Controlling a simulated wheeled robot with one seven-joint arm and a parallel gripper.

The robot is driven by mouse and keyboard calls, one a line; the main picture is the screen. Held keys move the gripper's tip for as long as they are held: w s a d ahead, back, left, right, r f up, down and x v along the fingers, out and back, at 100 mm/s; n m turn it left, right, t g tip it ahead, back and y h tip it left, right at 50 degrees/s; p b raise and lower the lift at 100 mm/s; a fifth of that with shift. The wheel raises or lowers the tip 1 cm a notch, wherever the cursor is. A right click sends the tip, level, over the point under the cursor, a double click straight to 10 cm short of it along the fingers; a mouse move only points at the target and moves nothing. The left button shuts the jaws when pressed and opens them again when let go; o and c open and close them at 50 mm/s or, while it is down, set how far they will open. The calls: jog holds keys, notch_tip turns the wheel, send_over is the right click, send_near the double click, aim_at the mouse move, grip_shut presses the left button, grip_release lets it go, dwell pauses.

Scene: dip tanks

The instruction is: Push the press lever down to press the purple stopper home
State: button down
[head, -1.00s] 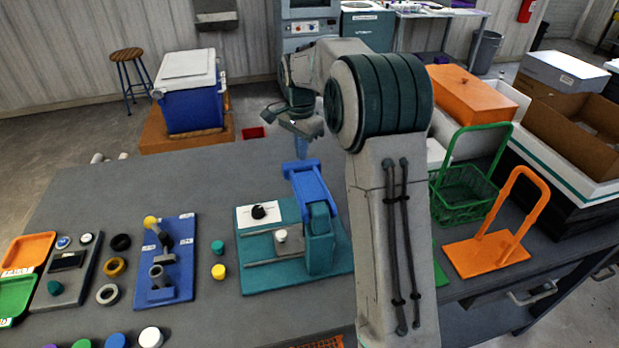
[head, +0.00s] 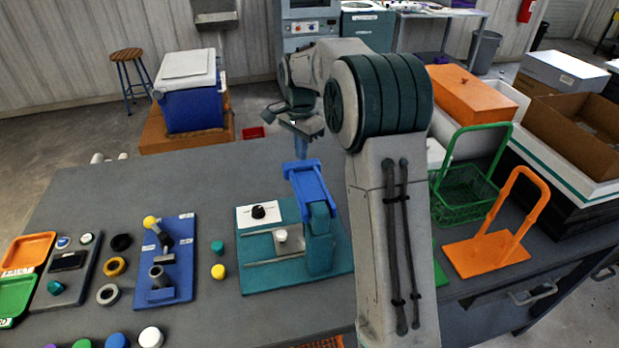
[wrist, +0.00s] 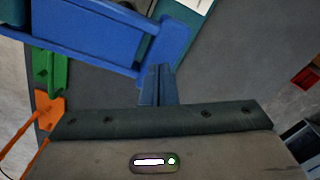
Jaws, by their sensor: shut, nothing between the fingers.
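The press (head: 319,245) is a teal stand with a blue press lever (head: 306,182) raised at its top, ending in a crossbar. My gripper (head: 301,155) points down at the lever's crossbar end, with its fingers shut and empty. In the wrist view the shut fingers (wrist: 158,85) overlap the edge of the blue lever (wrist: 90,42); I cannot tell whether they touch it. No purple stopper shows in the press; the press head hides part of its base. A small purple thing (head: 50,346) is cut off at the bottom edge of the head view.
A blue board (head: 178,290) with a yellow-knobbed lever stands left of the press. Loose teal and yellow caps (head: 218,271) lie between them. A green basket (head: 463,195) and an orange stand (head: 485,253) are on the right. The table behind the press is clear.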

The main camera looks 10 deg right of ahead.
aim_at(302, 165)
jog(key=shift+f, duration=0.15)
jog(key=shift+f+b, duration=1.25)
jog(key=shift+f, duration=0.65)
jog(key=shift+s+f+b, duration=0.3)
jog(key=shift+f+b, duration=0.5)
jog(key=shift+f, duration=0.1)
jog(key=shift+r, duration=0.15)
notch_tip(302, 165, up, 13)
jog(key=p, duration=0.9)
jog(key=shift+p, duration=0.35)
